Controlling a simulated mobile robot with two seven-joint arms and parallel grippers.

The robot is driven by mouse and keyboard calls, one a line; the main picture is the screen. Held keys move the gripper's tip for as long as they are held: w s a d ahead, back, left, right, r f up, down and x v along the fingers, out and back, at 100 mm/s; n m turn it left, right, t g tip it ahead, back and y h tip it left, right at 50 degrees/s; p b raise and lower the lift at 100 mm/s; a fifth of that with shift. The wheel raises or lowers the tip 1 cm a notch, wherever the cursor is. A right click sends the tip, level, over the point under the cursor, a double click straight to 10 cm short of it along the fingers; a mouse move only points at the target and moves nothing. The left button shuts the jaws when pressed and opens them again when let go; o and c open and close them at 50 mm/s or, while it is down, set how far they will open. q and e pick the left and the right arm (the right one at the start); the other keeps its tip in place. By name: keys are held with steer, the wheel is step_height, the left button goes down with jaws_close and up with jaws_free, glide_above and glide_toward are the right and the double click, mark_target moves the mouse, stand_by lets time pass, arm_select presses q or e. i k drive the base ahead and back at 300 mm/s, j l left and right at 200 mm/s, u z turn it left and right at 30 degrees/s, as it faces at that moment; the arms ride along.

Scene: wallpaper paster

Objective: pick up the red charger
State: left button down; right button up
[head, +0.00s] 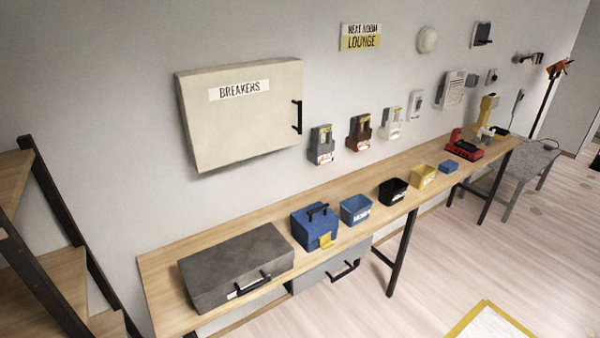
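A red device with a dark top (464,147), which looks like the red charger, sits near the far right end of the long wooden bench (335,204). It is small and far off in the head view. A yellow upright tool (487,108) stands right behind it, and I cannot tell whether the two touch. Neither of my grippers shows in this view.
The bench also holds a grey case (235,265), a blue toolbox (313,228), a blue bin (356,209), a black bin (393,191), a yellow bin (423,176) and a small blue box (448,167). Shelves (50,270) stand left. The floor (480,250) in front is mostly clear.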

mark_target(469, 151)
steer(key=i+l, duration=0.15)
steer(key=l, duration=0.25)
steer(key=i+l, duration=0.2)
steer(key=l, duration=0.15)
steer(key=i+l+u, duration=0.1)
steer(key=l, duration=0.3)
steer(key=i+l+u, duration=0.15)
steer(key=l, duration=0.45)
steer(key=i+l+u, duration=0.15)
steer(key=l, duration=0.45)
steer(key=i+l+u, duration=0.2)
steer(key=l, duration=0.45)
steer(key=i+l+u, duration=0.15)
steer(key=l, duration=0.55)
steer(key=i+l+u, duration=0.15)
steer(key=l, duration=0.5)
steer(key=l+u, duration=0.25)
steer(key=l, duration=0.8)
steer(key=l+u, duration=0.25)
steer(key=l, duration=0.8)
